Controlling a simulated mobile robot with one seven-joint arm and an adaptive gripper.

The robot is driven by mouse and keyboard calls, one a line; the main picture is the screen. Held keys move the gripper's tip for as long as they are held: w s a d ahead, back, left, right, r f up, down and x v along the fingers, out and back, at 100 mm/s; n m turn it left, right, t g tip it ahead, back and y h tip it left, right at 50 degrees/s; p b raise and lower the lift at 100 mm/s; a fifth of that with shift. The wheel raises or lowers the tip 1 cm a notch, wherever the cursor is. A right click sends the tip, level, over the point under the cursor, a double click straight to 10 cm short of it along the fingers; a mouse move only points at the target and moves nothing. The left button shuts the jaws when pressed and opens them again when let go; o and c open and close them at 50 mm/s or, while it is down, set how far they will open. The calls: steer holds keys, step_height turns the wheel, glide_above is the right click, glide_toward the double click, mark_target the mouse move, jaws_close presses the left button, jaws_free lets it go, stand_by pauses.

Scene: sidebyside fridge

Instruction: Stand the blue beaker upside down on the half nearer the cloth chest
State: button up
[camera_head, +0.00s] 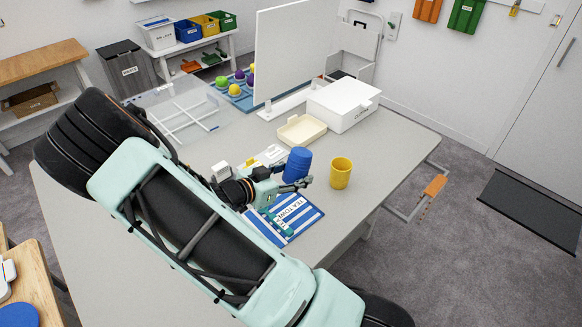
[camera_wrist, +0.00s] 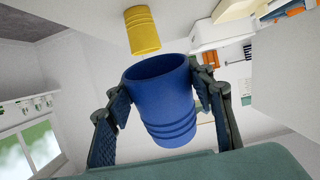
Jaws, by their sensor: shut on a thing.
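My gripper (camera_head: 291,184) is shut on the blue beaker (camera_head: 298,163), with a finger on each side of it in the wrist view (camera_wrist: 158,105). The beaker's open mouth shows at the upper side of the wrist view, which looks inverted. In the head view its top looks closed, so it appears mouth down. It is held over the table near the striped tea towel (camera_head: 301,222); its exact height is hard to tell. The white cloth chest (camera_head: 340,108) stands at the table's far right. It also shows in the wrist view (camera_wrist: 208,33).
A yellow beaker (camera_head: 341,174) stands just right of the blue one. A cream tray (camera_head: 301,130) lies before the chest. The table's right front is clear.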

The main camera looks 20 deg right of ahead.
steer(key=shift+s+a, duration=0.1)
steer(key=shift+s, duration=0.05)
steer(key=shift+f, duration=0.15)
steer(key=b, duration=0.7)
glide_above(294, 208)
step_height(294, 208, down, 10)
steer(key=shift+r, duration=0.2)
steer(key=shift+f+b, duration=0.75)
steer(key=shift+f, duration=0.05)
stand_by(0.3)
steer(key=o, duration=1.8)
steer(key=shift+c, duration=0.2)
steer(key=v, duration=1.2)
steer(key=shift+s, duration=0.1)
